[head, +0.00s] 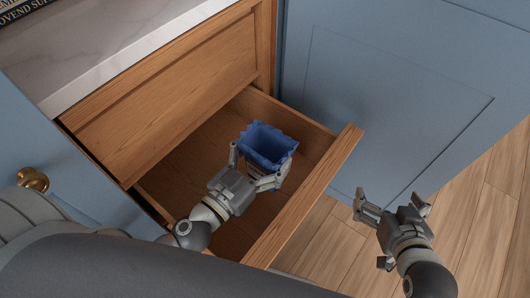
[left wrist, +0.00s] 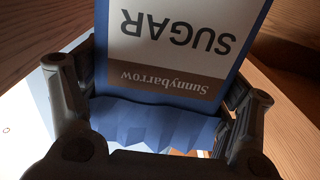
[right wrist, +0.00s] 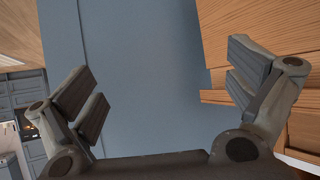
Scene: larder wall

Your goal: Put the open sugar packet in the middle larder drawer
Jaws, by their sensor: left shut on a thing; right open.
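The blue open sugar packet (head: 267,146) is inside the pulled-out wooden drawer (head: 309,194), with its jagged open top facing up. My left gripper (head: 255,168) reaches down into the drawer and is shut on the packet's sides. In the left wrist view the packet's label (left wrist: 175,45) reads "SUGAR Sunnybarrow" upside down, between the fingers (left wrist: 155,110). Whether the packet's base touches the drawer floor is hidden. My right gripper (head: 392,203) is open and empty, outside the drawer to the right. Its open fingers also show in the right wrist view (right wrist: 165,90).
A closed wooden drawer front (head: 170,95) sits above the open drawer, under a white marble counter (head: 95,45). Blue doors stand at right (head: 385,95) and left, the left one with a brass knob (head: 33,179). Wooden floor (head: 480,230) is clear at lower right.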

